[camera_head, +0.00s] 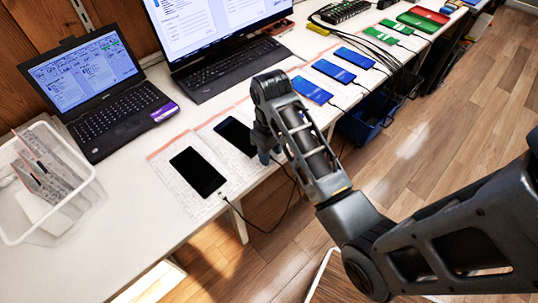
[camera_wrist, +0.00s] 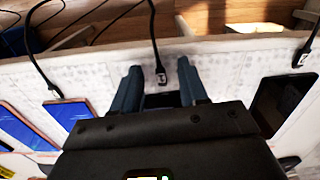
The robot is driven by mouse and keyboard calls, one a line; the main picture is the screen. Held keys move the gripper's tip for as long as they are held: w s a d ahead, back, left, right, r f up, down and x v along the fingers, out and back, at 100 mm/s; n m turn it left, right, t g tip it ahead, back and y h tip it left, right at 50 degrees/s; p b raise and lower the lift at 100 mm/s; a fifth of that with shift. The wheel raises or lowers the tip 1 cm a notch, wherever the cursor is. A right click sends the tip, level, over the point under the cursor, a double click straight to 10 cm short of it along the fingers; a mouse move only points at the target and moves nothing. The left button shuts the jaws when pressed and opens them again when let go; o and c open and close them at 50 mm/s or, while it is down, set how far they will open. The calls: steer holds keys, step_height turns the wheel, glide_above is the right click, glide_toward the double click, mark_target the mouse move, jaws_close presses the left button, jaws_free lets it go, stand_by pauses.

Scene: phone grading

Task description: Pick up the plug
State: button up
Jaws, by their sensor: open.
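My gripper (camera_wrist: 159,68) is open, its two blue-grey fingers on either side of a small dark plug (camera_wrist: 161,77) on a black cable. The plug lies over the white paper and a gap shows between it and each finger. A dark phone (camera_wrist: 182,99) is mostly hidden under the gripper body. In the head view, my gripper (camera_head: 265,155) is low at the front table edge beside this black phone (camera_head: 236,136); the plug is hidden there. Another plug (camera_wrist: 302,58) lies at the right in the wrist view, near a second black phone (camera_wrist: 280,104); it also shows in the head view (camera_head: 228,202).
The white table (camera_head: 110,215) carries a laptop (camera_head: 115,115), a second computer (camera_head: 230,70), a white wire basket (camera_head: 75,160) and several blue-screened phones (camera_head: 334,71) with cables. A blue bin (camera_head: 362,122) stands below. Loose cables hang over the front edge.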

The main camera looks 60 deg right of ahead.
steer(key=shift+f, duration=0.2)
jaws_close()
stand_by(0.5)
